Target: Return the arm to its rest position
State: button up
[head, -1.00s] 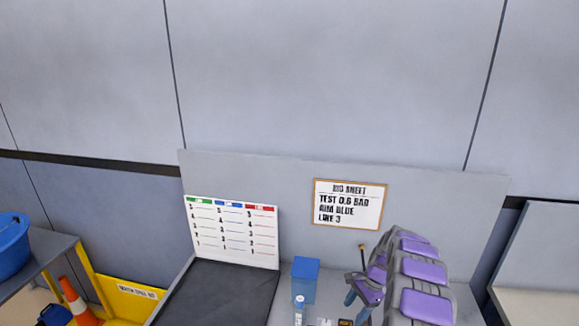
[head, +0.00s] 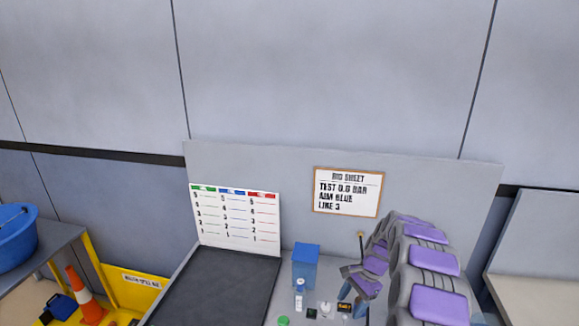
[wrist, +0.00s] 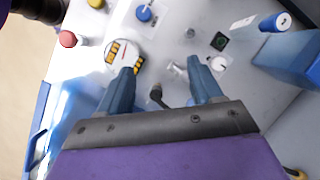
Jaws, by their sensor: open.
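My arm with its grey and purple links rises at the lower right of the head view. My gripper (head: 352,302) points down over the panel. In the wrist view my gripper (wrist: 165,84) shows two blue-grey fingers spread apart with a gap between them. Nothing is held between the fingers. Below them lies the grey panel (wrist: 175,20) with small fittings on it. The fingertips look close over the panel, but I cannot tell the exact height.
A dark mat (head: 215,290) lies farther left. A chart board (head: 236,220) and a job sheet (head: 347,192) stand behind. A blue tub (head: 17,240) and orange cone (head: 84,295) are far left.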

jog(key=s+a+r+n+h+b, duration=0.1)
jog(key=s+a+r+n+b, duration=0.2)
jog(key=s+r, duration=0.35)
jog(key=s+a+r+n+b, duration=0.3)
jog(key=s+r, duration=0.1)
jog(key=s, duration=0.6)
jog(key=s+f+n+h+b, duration=0.1)
jog(key=s+f+n+b, duration=0.1)
jog(key=s, duration=1.1)
jog(key=s+d+f+n+h+b, duration=0.1)
jog(key=s+n+b, duration=0.3)
jog(key=s, duration=1)
jog(key=shift+d+f+h+b, duration=0.15)
jog(key=shift+f+h+b, duration=0.35)
jog(key=shift+f+b, duration=0.2)
